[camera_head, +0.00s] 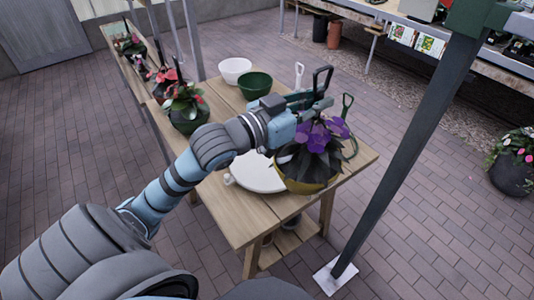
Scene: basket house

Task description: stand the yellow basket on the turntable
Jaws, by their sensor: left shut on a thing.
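The yellow basket (308,187), with dark leaves and purple flowers, is near the right front of the wooden table (243,220). The white round turntable (256,176) lies just left of it, and the basket overlaps its right edge in the picture. I cannot tell whether the basket rests on anything or hangs above the table. My left gripper (318,102) is above the flowers and shut on the basket's dark handle (323,74). The flowers and gripper hide part of the handle. My right gripper is out of view.
A white bowl (234,70) and a green bowl (255,85) stand at the table's back. A potted red-flowered plant (187,110) is at the left. A dark post (410,155) rises right of the table.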

